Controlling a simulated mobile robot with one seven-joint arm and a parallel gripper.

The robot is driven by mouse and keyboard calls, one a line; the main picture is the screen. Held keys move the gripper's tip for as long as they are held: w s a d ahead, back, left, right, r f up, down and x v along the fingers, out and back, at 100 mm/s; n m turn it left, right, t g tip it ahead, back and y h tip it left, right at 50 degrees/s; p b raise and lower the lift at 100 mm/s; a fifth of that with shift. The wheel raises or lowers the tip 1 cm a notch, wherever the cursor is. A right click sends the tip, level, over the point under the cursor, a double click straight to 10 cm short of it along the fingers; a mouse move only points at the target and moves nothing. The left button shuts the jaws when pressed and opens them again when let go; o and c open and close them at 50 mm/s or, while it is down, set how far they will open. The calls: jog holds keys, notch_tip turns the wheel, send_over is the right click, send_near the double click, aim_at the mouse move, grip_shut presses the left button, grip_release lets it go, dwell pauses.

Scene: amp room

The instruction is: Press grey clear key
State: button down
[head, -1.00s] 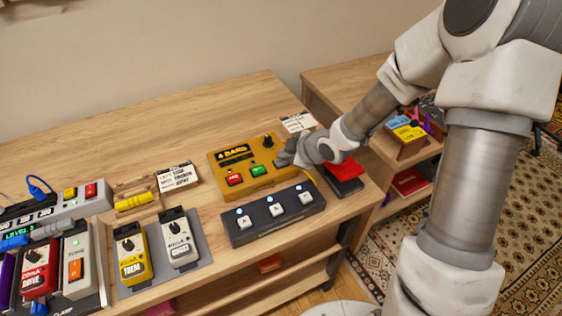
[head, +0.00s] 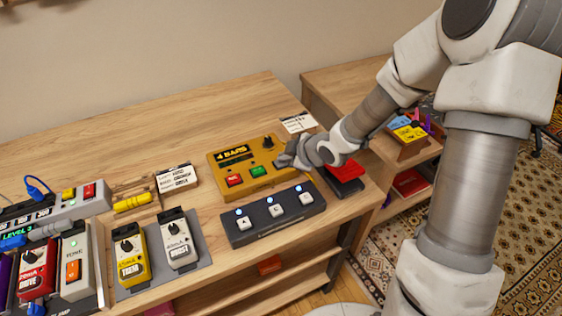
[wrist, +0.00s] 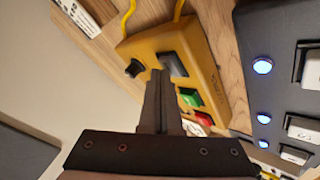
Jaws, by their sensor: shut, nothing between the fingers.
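The yellow looper box (head: 222,184) stands on the wooden desk, with a "4 BARS" label, a red key (head: 234,180), a green key (head: 258,171) and a black knob (head: 268,142). The grey key (wrist: 172,62) shows in the wrist view, beside the green key and across from the knob. My gripper (head: 281,160) is shut and empty at the box's right side. In the wrist view its fingertips (wrist: 158,74) are right beside the grey key and overlap its edge. I cannot tell whether they touch it.
A dark footswitch bar (head: 274,221) with several lit white switches lies in front of the box. A red-topped pedal (head: 345,172) is close to the right. Yellow and white pedals (head: 132,252) stand at left.

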aim_at(285, 164)
jog(key=shift+f, duration=0.25)
jog(key=shift+r, duration=0.15)
jog(key=shift+r+p, duration=0.7)
jog(key=shift+r, duration=0.1)
notch_tip(285, 164, up, 5)
jog(key=p, duration=0.5)
dwell(0.8)
